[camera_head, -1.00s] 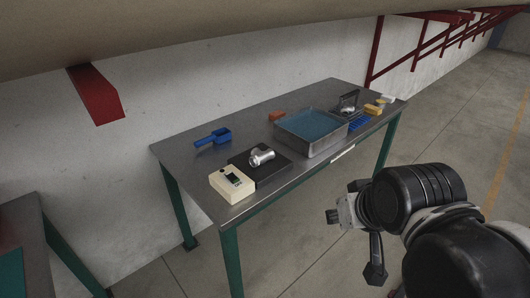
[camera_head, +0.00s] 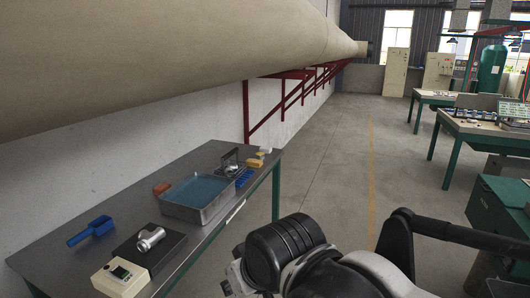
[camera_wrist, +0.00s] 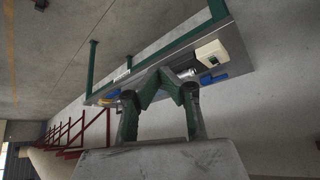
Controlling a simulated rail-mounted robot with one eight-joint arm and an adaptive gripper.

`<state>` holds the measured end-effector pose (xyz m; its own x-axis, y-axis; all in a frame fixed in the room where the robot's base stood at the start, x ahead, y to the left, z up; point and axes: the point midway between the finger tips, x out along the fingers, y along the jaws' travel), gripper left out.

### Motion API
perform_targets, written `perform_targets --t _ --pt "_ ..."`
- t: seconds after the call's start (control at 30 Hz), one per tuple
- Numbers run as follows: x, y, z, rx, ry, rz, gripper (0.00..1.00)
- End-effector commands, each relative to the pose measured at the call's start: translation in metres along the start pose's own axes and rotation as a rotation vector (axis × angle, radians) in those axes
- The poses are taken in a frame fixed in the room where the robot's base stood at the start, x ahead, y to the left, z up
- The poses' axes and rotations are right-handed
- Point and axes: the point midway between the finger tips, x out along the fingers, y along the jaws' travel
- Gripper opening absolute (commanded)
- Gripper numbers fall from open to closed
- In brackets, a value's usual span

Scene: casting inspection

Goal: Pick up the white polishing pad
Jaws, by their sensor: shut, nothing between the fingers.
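A small white piece (camera_head: 265,149), possibly the white polishing pad, lies at the far end of the grey metal table (camera_head: 98,217) in the head view. It sits just beyond the yellow blocks and is too small to make out clearly. My gripper (camera_wrist: 165,76) shows in the wrist view with its fingers drawn together at the tips and nothing between them. The table appears tilted behind the fingers there, at a distance. In the head view my arm is in front of the table's right side, and my fingertips cannot be made out.
A metal tray with blue contents (camera_head: 232,210), a blue scoop (camera_head: 90,231), a beige meter (camera_head: 121,277), a silver fitting (camera_head: 150,238), an orange block (camera_head: 161,188) and yellow blocks (camera_head: 254,162) are on the table. A large pipe (camera_head: 180,60) runs overhead.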

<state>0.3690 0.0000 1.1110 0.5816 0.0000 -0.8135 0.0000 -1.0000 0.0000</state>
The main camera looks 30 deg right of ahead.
Motion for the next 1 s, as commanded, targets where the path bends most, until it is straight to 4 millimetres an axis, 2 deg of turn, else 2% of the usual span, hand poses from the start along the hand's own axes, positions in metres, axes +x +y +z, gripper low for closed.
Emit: perform_targets --t 0.13,0.8,1.0 --pt "0.0000 0.0000 0.0000 0.000 0.000 0.000 0.01" --pt "0.0000 0.0000 0.0000 0.000 0.000 0.000 0.90" --pt "0.0000 0.0000 0.0000 0.000 0.000 0.000 0.90"
